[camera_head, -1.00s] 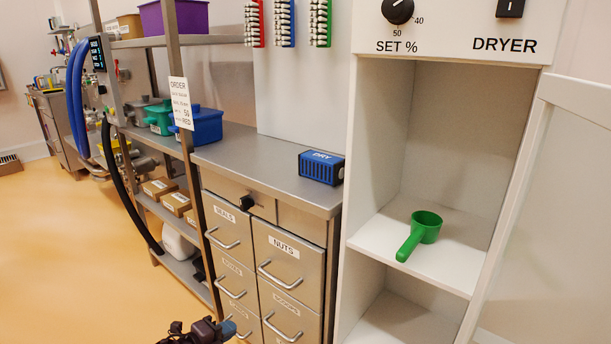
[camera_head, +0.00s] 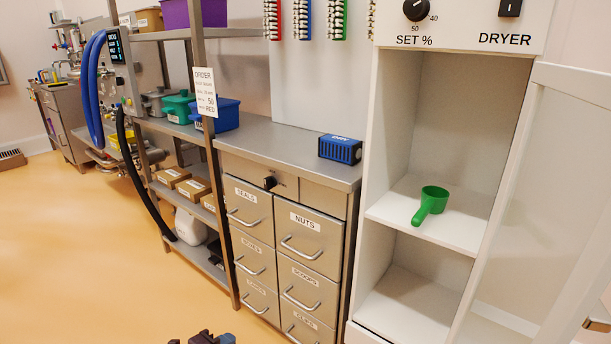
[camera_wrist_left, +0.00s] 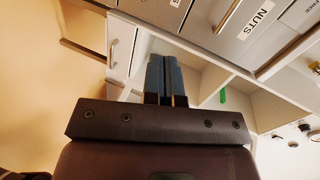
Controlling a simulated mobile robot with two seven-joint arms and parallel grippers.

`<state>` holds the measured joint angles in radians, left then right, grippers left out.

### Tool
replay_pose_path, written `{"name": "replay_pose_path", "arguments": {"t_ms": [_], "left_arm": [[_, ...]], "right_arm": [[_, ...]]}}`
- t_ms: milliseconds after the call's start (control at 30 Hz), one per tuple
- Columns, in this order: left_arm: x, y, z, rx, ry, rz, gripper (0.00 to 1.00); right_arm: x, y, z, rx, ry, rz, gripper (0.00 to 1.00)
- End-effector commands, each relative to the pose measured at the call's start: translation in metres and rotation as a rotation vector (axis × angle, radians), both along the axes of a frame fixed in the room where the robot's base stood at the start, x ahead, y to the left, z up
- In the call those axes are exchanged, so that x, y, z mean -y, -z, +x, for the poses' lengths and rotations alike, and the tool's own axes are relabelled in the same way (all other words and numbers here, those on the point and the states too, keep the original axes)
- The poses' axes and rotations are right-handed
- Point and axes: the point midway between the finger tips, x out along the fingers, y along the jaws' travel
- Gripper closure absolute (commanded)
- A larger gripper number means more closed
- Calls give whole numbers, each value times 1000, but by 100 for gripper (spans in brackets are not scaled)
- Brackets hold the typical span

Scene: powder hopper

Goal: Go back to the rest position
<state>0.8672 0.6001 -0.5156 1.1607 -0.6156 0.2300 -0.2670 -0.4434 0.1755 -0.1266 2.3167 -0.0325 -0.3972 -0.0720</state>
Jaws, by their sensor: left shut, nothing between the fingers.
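My left gripper (camera_wrist_left: 164,66) shows in the left wrist view with its two blue-grey fingers closed together and nothing between them. In the head view only a dark top part of the left gripper (camera_head: 203,339) shows at the bottom edge, in front of and below the drawer unit (camera_head: 262,229). It is apart from the furniture there. My right gripper is not recognisable in either view.
The dryer cabinet (camera_head: 392,142) stands open at right, with a green scoop (camera_head: 431,203) on its shelf. Its white door (camera_head: 560,170) swings out to the right. A blue DRY box (camera_head: 340,149) sits on the worktop (camera_head: 280,142). The orange floor (camera_head: 80,250) at left is clear.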

Motion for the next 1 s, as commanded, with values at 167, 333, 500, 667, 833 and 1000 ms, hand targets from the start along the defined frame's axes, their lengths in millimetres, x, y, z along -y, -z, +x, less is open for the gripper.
{"name": "replay_pose_path", "arguments": {"t_ms": [167, 333, 500, 667, 833, 1000], "left_arm": [[-10, 16, -42, -65, -70, -72, 100], [-25, 29, -96, -152, -166, -160, 100], [-43, 35, -158, -252, -283, -253, 100], [-61, 32, -216, -345, -397, -333, 100], [-79, 22, -276, -444, -516, -407, 100], [-96, 2, -333, -540, -634, -471, 100]], "right_arm": [[-1, -1, 3, 7, -5, 0, 59], [-1, -1, 3, 6, -5, 0, 59], [0, -1, 1, 2, -3, 0, 59], [0, 1, -4, -8, 1, 0, 59], [0, 1, -5, -10, 5, 1, 59], [0, 1, -4, -7, 5, 2, 59]]}}
